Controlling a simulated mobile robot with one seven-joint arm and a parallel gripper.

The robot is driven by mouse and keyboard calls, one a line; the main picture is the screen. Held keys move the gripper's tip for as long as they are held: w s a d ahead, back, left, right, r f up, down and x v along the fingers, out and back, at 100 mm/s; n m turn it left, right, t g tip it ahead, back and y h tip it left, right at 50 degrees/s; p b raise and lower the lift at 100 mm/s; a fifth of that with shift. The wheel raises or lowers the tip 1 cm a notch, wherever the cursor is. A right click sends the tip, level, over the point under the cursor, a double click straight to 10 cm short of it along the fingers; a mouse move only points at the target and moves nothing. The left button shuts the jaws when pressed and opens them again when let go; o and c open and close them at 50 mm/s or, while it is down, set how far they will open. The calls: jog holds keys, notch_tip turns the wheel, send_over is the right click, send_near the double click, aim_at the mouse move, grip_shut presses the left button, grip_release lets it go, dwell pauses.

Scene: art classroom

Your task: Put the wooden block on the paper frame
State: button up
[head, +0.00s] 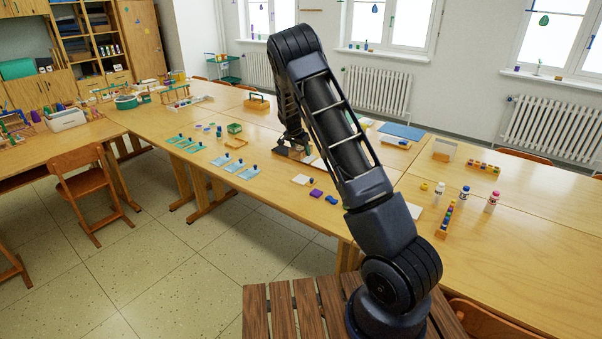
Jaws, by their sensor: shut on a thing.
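My gripper (293,152) is low over the middle of the long table, right of the small tan frame. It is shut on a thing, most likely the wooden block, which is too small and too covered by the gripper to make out. A small tan open frame (236,143), which may be the paper frame, lies flat on the table. It is left of my gripper and apart from it. Whether the held thing touches the table cannot be told.
Blue cards (222,160) with small dark pieces lie left of the gripper. A green box (234,128) stands behind the tan frame. A purple block (316,193) and blue piece (332,200) lie nearer. Bottles (464,193) stand at right. My arm hides part of the table.

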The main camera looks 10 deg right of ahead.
notch_tip(320, 180, down, 12)
jog(key=shift+f, duration=0.1)
dwell(0.5)
jog(key=shift+f, duration=0.6)
jog(key=o, duration=1.1)
